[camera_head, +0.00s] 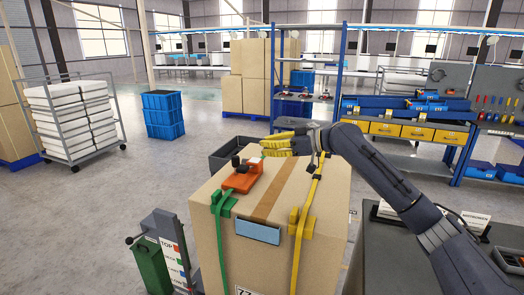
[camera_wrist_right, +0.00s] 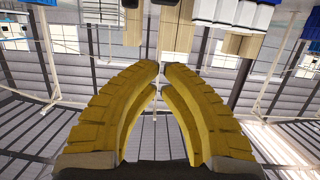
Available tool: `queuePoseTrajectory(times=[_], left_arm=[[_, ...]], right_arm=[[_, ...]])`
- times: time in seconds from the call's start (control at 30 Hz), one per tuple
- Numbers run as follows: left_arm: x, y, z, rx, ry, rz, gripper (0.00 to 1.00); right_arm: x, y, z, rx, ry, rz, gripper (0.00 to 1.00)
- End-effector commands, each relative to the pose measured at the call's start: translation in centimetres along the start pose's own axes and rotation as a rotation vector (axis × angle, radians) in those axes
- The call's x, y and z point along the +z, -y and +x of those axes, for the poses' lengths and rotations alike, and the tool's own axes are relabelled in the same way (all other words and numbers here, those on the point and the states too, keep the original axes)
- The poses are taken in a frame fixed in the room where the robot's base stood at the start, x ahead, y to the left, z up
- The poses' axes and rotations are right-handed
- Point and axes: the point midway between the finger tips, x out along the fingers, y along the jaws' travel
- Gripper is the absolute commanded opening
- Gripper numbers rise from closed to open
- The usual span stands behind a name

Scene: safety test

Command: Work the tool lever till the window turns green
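The orange tool (camera_head: 242,178) lies on top of a large cardboard box (camera_head: 262,268), at the green strap (camera_head: 219,225). A black knob or lever part (camera_head: 236,160) stands up from it, and a small pale part shows at its far end. I cannot make out the window's colour. My right gripper (camera_head: 264,146), with yellow fingers, is above the far part of the box, to the right of the tool and apart from it. In the right wrist view its fingertips (camera_wrist_right: 162,68) nearly meet with nothing between them. My left gripper is out of view.
A yellow strap (camera_head: 309,205) with a yellow buckle runs over the box's right side. A dark open bin (camera_head: 226,152) stands behind the box. A small stand with a sign (camera_head: 170,244) and a green bin (camera_head: 152,267) are at the left. A dark bench (camera_head: 392,262) is at the right.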

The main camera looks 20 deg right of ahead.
Motion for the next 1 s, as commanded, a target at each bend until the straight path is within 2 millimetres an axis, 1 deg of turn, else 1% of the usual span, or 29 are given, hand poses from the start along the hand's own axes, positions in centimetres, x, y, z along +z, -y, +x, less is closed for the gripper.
queuePoseTrajectory(times=[0.03, 0.3, 0.47, 0.5, 0.6, 0.73, 1.0], left_arm=[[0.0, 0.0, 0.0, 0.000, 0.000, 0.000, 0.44], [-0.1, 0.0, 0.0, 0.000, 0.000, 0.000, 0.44], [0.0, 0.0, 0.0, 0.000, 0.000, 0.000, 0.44], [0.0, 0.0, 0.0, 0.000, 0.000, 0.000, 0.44], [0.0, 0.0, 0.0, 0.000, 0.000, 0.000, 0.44], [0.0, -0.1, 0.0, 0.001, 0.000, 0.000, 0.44], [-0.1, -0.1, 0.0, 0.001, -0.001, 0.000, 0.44]], right_arm=[[-0.1, 0.1, 0.9, -0.003, -0.001, 0.001, 0.00], [-0.1, 0.1, 5.7, -0.003, -0.001, 0.000, 0.00], [-0.1, 0.1, 8.3, -0.003, 0.000, 0.000, 0.00], [0.3, 0.1, 8.7, -0.002, 0.001, 0.001, 0.00], [1.8, 0.1, 8.8, -0.001, 0.002, 0.003, 0.00], [2.9, 0.1, 9.1, -0.001, 0.001, 0.002, 0.00], [3.9, 0.0, 9.3, 0.000, 0.000, -0.001, 0.00]])
